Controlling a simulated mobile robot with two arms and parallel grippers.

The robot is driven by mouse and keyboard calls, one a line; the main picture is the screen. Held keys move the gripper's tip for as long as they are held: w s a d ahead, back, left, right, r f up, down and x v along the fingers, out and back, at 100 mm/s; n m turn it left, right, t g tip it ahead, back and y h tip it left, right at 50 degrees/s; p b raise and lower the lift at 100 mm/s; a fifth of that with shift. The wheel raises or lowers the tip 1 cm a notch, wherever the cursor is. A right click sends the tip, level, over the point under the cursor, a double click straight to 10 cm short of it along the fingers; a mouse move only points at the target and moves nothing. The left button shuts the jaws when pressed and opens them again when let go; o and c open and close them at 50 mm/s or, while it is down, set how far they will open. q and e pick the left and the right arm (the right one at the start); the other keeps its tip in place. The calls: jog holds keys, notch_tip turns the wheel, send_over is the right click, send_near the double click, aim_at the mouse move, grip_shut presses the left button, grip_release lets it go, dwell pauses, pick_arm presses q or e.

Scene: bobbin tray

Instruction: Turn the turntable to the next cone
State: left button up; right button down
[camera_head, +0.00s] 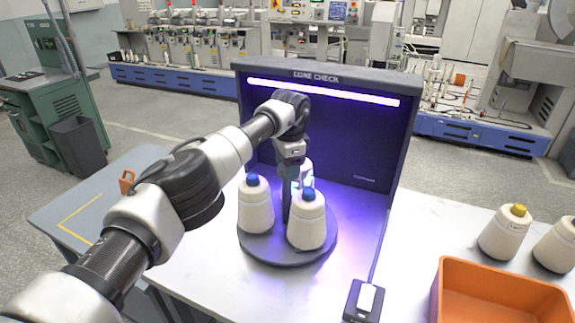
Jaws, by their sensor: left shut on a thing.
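The dark round turntable (272,250) stands on the white table inside the cone check booth. It bears two cream cones with blue tips at the front, a left cone (256,208) and a right cone (307,225). A third pale cone (306,168) shows partly behind my gripper. My left gripper (292,186) reaches down among the cones, shut on what looks like a dark upright post at the turntable's middle. The front cones partly hide the fingertips and the post's foot. My right gripper is not in view.
The booth's dark walls (350,150) close off the back and right, with a lit strip above. A small box with a white top (365,300) sits at the front. Right of the booth are an orange bin (500,285) and two cones, one yellow-tipped (503,235).

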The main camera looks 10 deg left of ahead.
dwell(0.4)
pick_arm(q)
jog(key=o, duration=1.3)
jog(key=r, duration=0.3)
jog(key=r+b, duration=0.1)
jog(key=r, duration=0.3)
jog(key=r+b, duration=0.1)
jog(key=r, duration=0.2)
jog(key=shift+s+d+r, duration=0.25)
jog(key=shift+s+r, duration=0.15)
